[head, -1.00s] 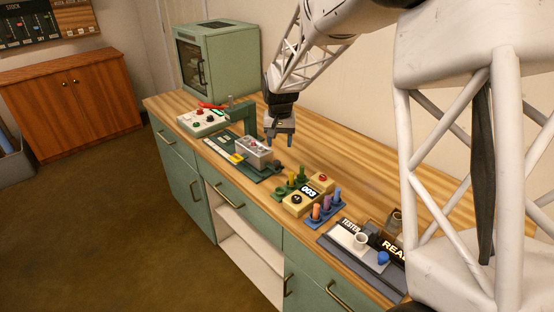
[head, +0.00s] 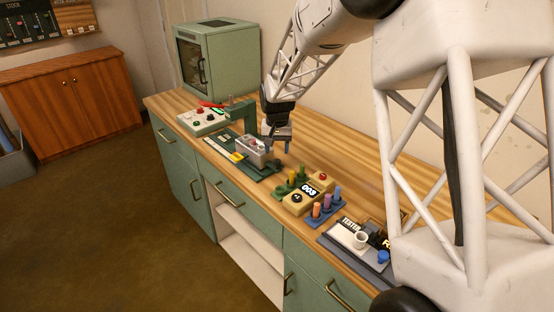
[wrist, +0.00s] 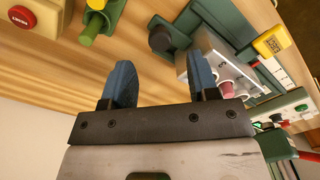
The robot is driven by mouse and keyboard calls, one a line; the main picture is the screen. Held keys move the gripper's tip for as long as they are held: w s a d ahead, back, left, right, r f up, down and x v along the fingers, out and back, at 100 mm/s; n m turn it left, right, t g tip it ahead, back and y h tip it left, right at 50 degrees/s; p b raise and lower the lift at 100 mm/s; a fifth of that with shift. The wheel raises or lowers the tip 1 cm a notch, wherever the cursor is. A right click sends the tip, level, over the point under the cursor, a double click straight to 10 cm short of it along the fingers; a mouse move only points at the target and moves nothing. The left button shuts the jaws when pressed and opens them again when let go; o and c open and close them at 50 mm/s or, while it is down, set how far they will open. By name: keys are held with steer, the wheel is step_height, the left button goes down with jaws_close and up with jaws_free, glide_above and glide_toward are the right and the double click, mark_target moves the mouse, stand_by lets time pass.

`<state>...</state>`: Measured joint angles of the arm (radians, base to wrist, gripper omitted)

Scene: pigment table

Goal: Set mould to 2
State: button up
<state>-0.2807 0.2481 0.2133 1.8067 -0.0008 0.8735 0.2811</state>
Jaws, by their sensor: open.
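The likely mould, a grey metal box (head: 250,152) with small knobs on top, sits on a dark green base (head: 262,174) near the middle of the bench. In the wrist view the grey box (wrist: 228,68) is at the right, with a pinkish-red knob (wrist: 226,87) on it, partly hidden by one finger. A dark round knob (wrist: 160,38) is on the green base beside it. My gripper (head: 278,148) is open and empty, just right of the box in the head view. Its two blue fingers (wrist: 160,85) are wide apart. I cannot read any setting number.
A yellow block (wrist: 271,42) lies by the box. A control panel with buttons (head: 203,119) and a green oven (head: 220,58) are farther left. A yellow unit displaying 003 (head: 308,190), coloured pegs (head: 327,206) and a tester (head: 346,236) stand to the right.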

mark_target(277, 160)
steer(key=shift+f, duration=2.45)
jaws_close()
